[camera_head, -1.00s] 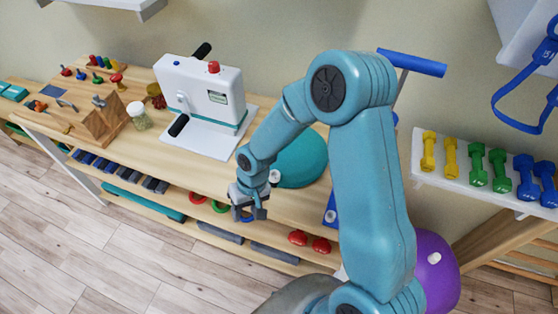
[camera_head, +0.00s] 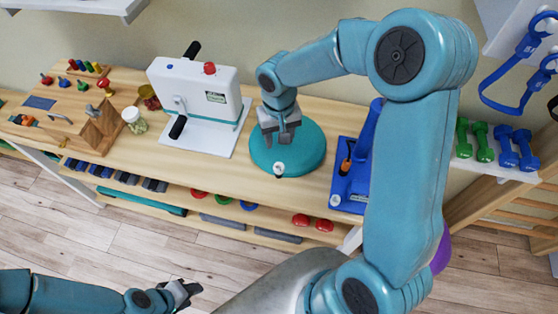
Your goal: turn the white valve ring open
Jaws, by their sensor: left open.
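The white valve ring (camera_head: 279,168) is a small pale piece on the front of a teal dome (camera_head: 308,160) on the wooden bench. My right gripper (camera_head: 278,138) comes in on the large arm from the right. It points down over the back left part of the dome, a little behind the ring, with its grey fingers apart. I cannot tell whether it touches the dome. My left gripper (camera_head: 186,292) is low at the bottom, far in front of the bench. It is open and empty.
A white hand-crank machine (camera_head: 205,90) stands left of the dome. A blue device (camera_head: 352,185) is close on the right. Dumbbells (camera_head: 512,148) sit on a shelf at the right.

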